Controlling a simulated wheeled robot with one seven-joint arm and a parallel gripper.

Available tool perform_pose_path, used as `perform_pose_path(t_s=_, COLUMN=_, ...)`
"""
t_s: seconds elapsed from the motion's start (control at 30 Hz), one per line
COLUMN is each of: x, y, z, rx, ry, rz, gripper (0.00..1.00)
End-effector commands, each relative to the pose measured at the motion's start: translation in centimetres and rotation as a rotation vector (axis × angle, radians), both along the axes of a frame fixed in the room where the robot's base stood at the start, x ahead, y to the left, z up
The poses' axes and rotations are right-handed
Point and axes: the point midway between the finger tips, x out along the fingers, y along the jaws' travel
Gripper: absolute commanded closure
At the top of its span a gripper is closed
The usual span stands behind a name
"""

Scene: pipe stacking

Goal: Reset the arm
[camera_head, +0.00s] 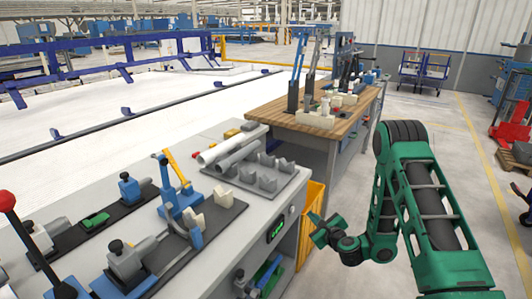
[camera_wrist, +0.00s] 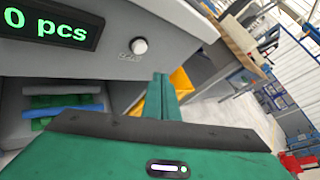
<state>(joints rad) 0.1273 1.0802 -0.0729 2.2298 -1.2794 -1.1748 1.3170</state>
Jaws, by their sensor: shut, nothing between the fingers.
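My green arm stands at the right in the head view, bent down at its elbow, over the floor beside the grey workbench (camera_head: 222,262). My gripper (camera_head: 318,228) is at the bench's right side, below the top surface and clear of it. In the wrist view my gripper (camera_wrist: 163,98) is shut with nothing between its fingers, and it faces the bench front. Grey and white pipes (camera_head: 228,152) lie together on the bench's far end, beside a grey holder plate (camera_head: 262,180) with several cradles.
The bench front has a green display (camera_wrist: 45,25) reading "0 pcs" and a knob (camera_wrist: 138,46). A yellow bin (camera_head: 311,215) stands by the bench end. A wooden-topped table (camera_head: 290,112) with tools stands behind. Floor to the right is open, with a red pallet jack (camera_head: 511,122) farther off.

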Motion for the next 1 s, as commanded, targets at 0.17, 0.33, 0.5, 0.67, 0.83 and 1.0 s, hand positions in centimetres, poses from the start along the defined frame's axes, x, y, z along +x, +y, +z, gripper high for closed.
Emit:
perform_pose_path(t_s=0.17, x=-0.2, y=1.3, z=3.9, rx=-0.186, ry=-0.034, rz=0.171, gripper=1.0)
perform_pose_path(t_s=0.33, x=-1.7, y=2.0, z=7.4, rx=-0.438, ry=-0.047, rz=0.381, gripper=1.0)
perform_pose_path(t_s=0.5, x=-4.2, y=1.3, z=10.0, rx=-0.683, ry=-0.036, rz=0.568, gripper=1.0)
perform_pose_path(t_s=0.67, x=-7.3, y=-0.6, z=12.0, rx=-0.899, ry=0.001, rz=0.729, gripper=1.0)
perform_pose_path(t_s=0.83, x=-11.4, y=-3.6, z=14.1, rx=-1.101, ry=0.069, rz=0.888, gripper=1.0)
perform_pose_path(t_s=1.0, x=-16.3, y=-7.2, z=16.2, rx=-1.263, ry=0.163, rz=1.035, gripper=1.0)
